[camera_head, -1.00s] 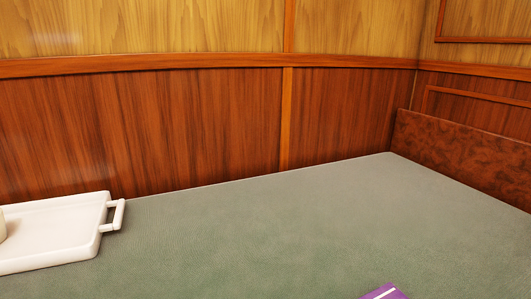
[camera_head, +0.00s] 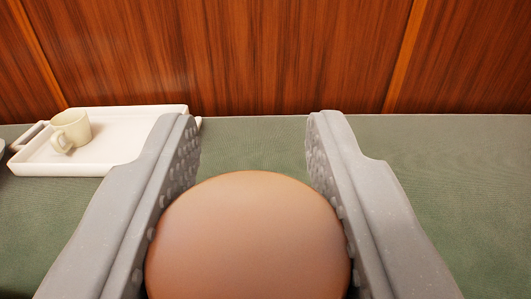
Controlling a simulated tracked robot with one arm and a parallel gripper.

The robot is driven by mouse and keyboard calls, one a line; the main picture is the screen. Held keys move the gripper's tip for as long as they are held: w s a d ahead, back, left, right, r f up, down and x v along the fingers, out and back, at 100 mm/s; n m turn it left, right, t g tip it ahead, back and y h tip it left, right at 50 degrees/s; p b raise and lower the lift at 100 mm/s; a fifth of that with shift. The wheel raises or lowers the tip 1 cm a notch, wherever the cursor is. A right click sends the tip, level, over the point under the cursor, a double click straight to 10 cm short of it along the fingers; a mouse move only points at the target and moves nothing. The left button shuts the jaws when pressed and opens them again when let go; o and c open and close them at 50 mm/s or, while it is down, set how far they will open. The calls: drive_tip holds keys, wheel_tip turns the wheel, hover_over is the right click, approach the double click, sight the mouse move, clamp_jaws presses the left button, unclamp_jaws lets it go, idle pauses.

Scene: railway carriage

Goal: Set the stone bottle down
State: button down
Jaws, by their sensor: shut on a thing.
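My gripper (camera_head: 254,135) is in the lower middle of the view, its two grey, studded fingers reaching forward. It is shut on a smooth brown rounded thing, which I take to be the stone bottle (camera_head: 248,235). Only its domed end shows, between the fingers. Its lower part is cut off by the bottom of the frame. The green table surface (camera_head: 250,140) lies beyond and below it. I cannot tell whether the bottle touches the surface.
A white tray (camera_head: 110,150) with a cream mug (camera_head: 71,130) on it lies at the left, behind the left finger. A sliver of a grey thing shows at the left edge. A wood-panelled wall (camera_head: 270,55) closes the back. The green surface at right looks clear.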

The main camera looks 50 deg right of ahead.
drive_tip(key=shift+d+n+t+y+b, duration=0.15)
drive_tip(key=shift+n+t+y+b, duration=0.15)
drive_tip(key=shift+b, duration=0.25)
drive_tip(key=shift+f+b, duration=0.3)
drive_tip(key=shift+f, duration=3.1)
drive_tip(key=c, duration=0.9)
unclamp_jaws()
drive_tip(key=shift+a, duration=0.2)
drive_tip(key=p+v, duration=0.8)
drive_tip(key=v, duration=0.5)
drive_tip(key=shift+s+a, duration=0.2)
drive_tip(key=shift+a, duration=0.05)
drive_tip(key=shift+f, duration=0.1)
